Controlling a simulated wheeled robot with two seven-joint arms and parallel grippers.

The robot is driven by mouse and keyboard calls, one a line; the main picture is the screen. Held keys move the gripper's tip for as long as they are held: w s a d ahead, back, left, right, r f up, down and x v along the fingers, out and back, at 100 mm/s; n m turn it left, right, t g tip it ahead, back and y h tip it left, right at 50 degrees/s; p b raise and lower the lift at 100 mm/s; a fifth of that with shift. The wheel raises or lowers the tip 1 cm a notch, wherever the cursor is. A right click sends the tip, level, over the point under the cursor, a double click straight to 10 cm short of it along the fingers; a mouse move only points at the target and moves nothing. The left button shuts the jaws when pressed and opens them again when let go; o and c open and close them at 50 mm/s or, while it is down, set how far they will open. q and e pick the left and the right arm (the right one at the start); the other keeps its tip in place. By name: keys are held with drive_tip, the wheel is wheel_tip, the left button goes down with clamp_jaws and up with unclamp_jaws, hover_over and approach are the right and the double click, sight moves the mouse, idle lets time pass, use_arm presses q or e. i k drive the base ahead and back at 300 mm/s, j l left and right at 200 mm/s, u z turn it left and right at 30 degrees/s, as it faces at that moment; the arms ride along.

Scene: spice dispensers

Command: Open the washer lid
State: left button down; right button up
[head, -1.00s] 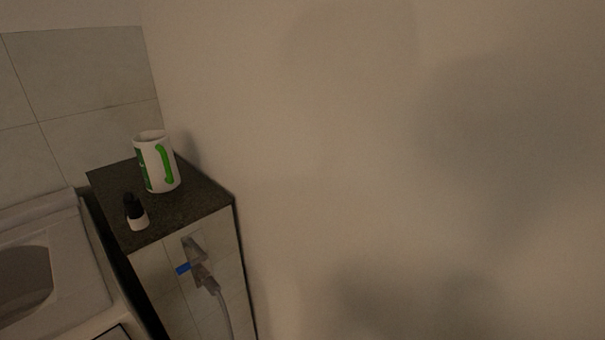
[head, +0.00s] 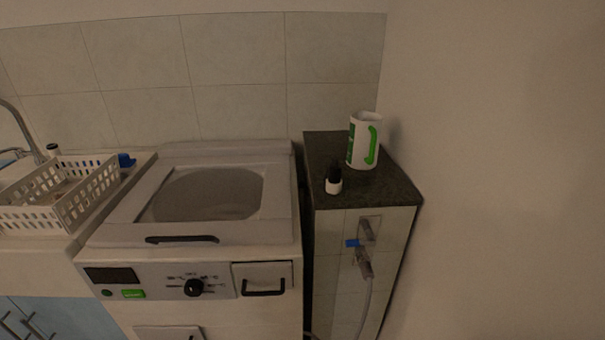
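The washer (head: 200,275) stands against the tiled wall, left of centre in the head view. Its top lid (head: 135,208) has a light frame around a grey, see-through-looking oval window (head: 210,194). The lid looks down flat. A dark handle (head: 182,239) runs along the lid's front edge. The front panel has a dark display, a green button, a black knob (head: 194,287) and a drawer with a black handle (head: 263,287). Neither gripper shows in the head view.
A white basket (head: 45,207) sits left by the sink.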

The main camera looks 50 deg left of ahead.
sight(121, 229)
drive_tip(key=j+u, duration=0.1)
drive_tip(key=u, duration=2.05)
